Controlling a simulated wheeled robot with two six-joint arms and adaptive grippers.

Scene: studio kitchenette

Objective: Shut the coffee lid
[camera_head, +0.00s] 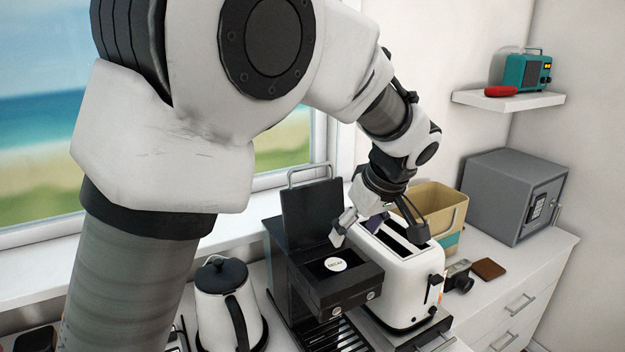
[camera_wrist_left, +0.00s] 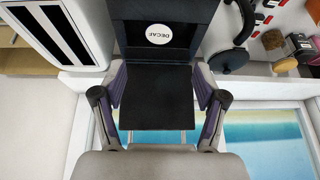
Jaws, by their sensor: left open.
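The black coffee machine (camera_head: 325,290) stands on the counter with its lid (camera_head: 312,212) raised upright, a metal bar handle at its top edge. A white-topped DECAF capsule (camera_head: 335,264) sits in the opened top. My left gripper (camera_head: 380,228) is open, just right of the lid and above the toaster. In the left wrist view, the raised lid (camera_wrist_left: 157,97) lies in line between the spread fingers (camera_wrist_left: 160,82), with the capsule (camera_wrist_left: 158,34) beyond it. I cannot tell whether a finger touches the lid. My right gripper is not in view.
A white toaster (camera_head: 403,285) stands close on the machine's right, a kettle (camera_head: 228,305) on its left. Behind the toaster is a tan bin (camera_head: 440,205); a grey safe (camera_head: 515,195), camera (camera_head: 458,276) and brown wallet (camera_head: 489,268) are further right. The window is behind.

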